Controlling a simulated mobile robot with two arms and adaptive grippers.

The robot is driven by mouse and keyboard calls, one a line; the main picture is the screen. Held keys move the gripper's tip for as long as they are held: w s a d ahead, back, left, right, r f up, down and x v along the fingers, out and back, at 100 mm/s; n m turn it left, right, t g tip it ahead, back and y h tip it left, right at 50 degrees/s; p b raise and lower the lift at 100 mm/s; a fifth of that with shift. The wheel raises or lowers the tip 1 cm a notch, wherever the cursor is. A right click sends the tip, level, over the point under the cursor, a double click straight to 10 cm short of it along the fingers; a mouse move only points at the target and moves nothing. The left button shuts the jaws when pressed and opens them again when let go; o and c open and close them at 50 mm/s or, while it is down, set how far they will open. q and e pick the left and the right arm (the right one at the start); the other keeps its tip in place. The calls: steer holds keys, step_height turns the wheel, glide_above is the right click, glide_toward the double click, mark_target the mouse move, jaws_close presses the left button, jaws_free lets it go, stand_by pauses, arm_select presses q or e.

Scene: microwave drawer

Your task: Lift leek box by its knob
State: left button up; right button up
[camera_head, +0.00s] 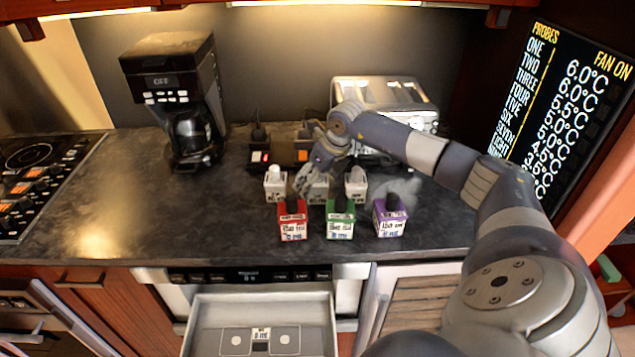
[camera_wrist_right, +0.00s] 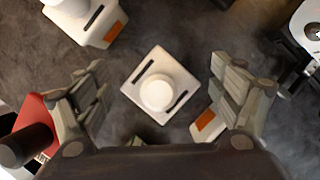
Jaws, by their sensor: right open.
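Several small boxes with knobs stand on the dark counter, and their labels are too small to read, so I cannot tell which is the leek box. In the right wrist view a white box (camera_wrist_right: 133,88) with a round white knob (camera_wrist_right: 157,92) sits between the spread fingers of my right gripper (camera_wrist_right: 165,100). The fingers are apart from the knob. In the head view my right gripper (camera_head: 312,178) is over the middle of the white row, largely hiding the middle white box (camera_head: 318,195). My left gripper is not in view.
White boxes stand left (camera_head: 275,191) and right (camera_head: 355,188). Red (camera_head: 292,222), green (camera_head: 340,222) and purple (camera_head: 390,222) boxes with black knobs stand in front. A coffee maker (camera_head: 180,85) and toaster (camera_head: 380,92) stand behind. The counter's left is clear; a drawer (camera_head: 262,312) is open below.

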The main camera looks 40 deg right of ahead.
mark_target(314, 185)
steer(key=shift+p+x, duration=0.35)
steer(key=shift+x, duration=1.25)
steer(key=shift+c, duration=0.6)
steer(key=shift+r, duration=0.1)
steer(key=c, duration=1)
steer(key=shift+c, duration=0.2)
steer(key=shift+w+r, duration=0.1)
steer(key=shift+r, duration=0.05)
